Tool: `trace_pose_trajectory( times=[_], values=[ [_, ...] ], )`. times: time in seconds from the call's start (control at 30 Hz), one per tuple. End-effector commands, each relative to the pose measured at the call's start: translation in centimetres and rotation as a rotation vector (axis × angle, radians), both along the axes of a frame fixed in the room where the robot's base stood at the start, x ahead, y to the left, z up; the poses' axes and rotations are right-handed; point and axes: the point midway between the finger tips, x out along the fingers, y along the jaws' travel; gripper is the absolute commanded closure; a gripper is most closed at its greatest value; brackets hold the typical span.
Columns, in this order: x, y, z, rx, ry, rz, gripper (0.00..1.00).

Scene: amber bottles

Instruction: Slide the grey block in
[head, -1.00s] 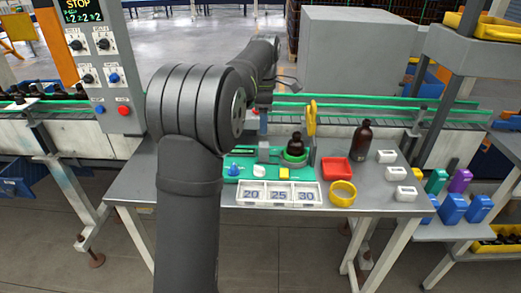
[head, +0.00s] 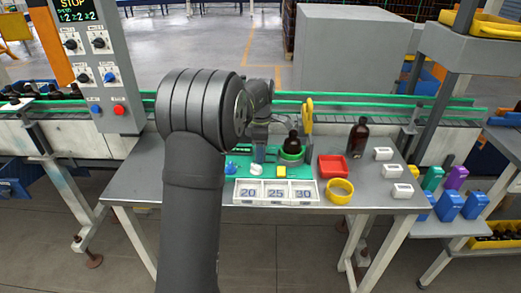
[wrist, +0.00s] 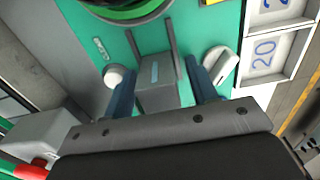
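The grey block (wrist: 158,85) sits on the green board (wrist: 90,32) in the wrist view, at the near end of two thin dark rails (wrist: 172,45). My gripper (wrist: 160,82) is open, with one blue finger on each side of the block. A narrow gap shows between the block and the right finger; contact on the left is hard to judge. Beyond the rails is a round green holder (wrist: 120,12). In the head view a dark bottle (head: 293,143) stands in that green holder (head: 291,155). My arm hides part of the board there.
A white knob (wrist: 118,76) and a white rocker piece (wrist: 219,63) flank the fingers. A numbered white tray (head: 276,203), red tray (head: 332,166), yellow ring (head: 340,190) and another amber bottle (head: 359,138) stand on the table. A yellow upright part (head: 307,115) rises behind the holder.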

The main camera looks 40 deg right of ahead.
Motion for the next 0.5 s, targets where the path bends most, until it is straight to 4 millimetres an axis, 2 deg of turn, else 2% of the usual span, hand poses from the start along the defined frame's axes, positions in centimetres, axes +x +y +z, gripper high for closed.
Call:
trace_pose_trajectory(
  times=[0.03, 0.27, 0.5],
  values=[
    [0.0, 0.0, 0.02, 0.0, 0.0, 0.0, 0.55],
    [0.0, 0.0, 0.04, 0.0, 0.0, 0.0, 1.0],
    [-0.76, -0.79, 0.04, 0.001, 0.001, -0.002, 1.0]
  ],
)
